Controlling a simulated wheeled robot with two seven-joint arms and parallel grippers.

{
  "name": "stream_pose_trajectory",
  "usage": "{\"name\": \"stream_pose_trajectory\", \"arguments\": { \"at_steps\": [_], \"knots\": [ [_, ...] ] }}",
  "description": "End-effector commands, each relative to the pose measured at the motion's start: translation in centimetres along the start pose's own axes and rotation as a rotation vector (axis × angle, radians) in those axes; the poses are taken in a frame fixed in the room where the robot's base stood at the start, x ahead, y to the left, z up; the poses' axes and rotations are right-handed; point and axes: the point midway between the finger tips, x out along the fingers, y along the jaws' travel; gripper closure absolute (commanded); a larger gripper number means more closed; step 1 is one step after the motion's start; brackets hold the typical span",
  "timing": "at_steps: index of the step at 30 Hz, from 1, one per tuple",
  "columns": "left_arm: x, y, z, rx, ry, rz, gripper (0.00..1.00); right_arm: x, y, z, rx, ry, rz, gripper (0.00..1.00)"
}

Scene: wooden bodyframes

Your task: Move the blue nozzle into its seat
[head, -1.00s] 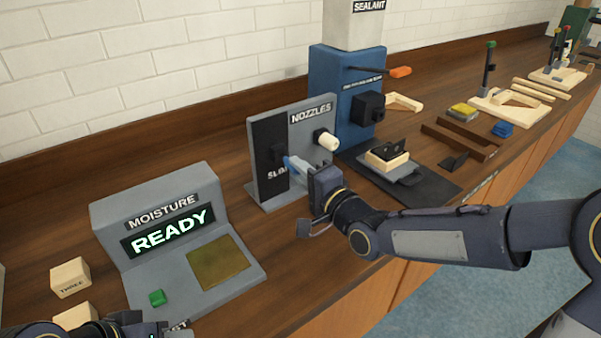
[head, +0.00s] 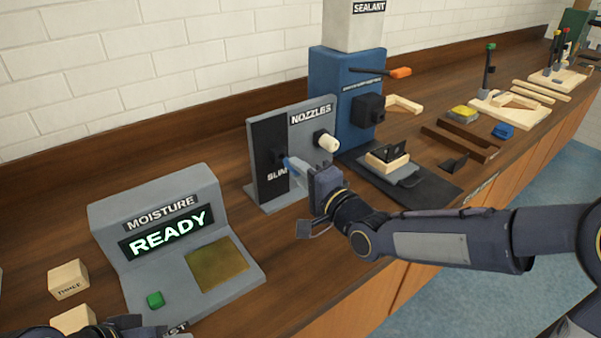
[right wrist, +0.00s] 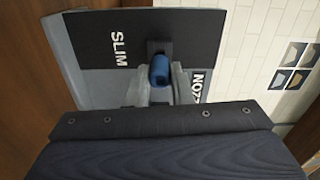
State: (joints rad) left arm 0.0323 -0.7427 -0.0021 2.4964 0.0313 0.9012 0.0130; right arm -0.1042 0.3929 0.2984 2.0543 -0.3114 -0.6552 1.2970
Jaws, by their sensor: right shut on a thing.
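The blue nozzle (right wrist: 160,70) is between the fingers of my right gripper (right wrist: 161,84), which is shut on it. In the head view the nozzle (head: 289,162) points toward the black holder block (head: 276,156) on the SLIM side of the nozzle stand (head: 252,134). Whether its end is inside that block or just in front of it, I cannot tell. A black block (head: 369,108) projects from the front of the blue sealant machine (head: 330,75). My left gripper (head: 150,328) shows only in part at the bottom left edge; its fingers are unclear.
A white nozzle (head: 328,142) sits on the stand's other side. The moisture tester (head: 110,211), reading READY, stands to the left. A black plate (head: 425,196) with a wooden piece lies right of the stand, below the machine. The wall is behind.

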Motion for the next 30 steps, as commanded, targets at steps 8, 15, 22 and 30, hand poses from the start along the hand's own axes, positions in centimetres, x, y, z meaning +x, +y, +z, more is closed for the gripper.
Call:
{"name": "stream_pose_trajectory", "arguments": {
  "at_steps": [8, 15, 22, 30],
  "knots": [
    [0.02, -0.01, 0.01, 0.0, 0.0, 0.0, 0.64, 0.0, 0.03, 0.01, 0.0, 0.0, 0.0, 1.0],
    [0.48, -0.22, 0.24, 0.0, 0.0, 0.0, 0.64, 0.0, 0.14, 0.02, -0.004, 0.0, -0.001, 1.0],
    [0.56, -0.26, 0.27, 0.0, 0.001, 0.0, 0.64, 0.01, 0.05, 0.01, -0.006, 0.0, 0.0, 1.0],
    [0.68, -0.3, 0.39, 0.0, -0.002, 0.0, 0.64, 0.18, 0.09, 0.03, -0.007, 0.0, 0.0, 1.0]
  ]
}}
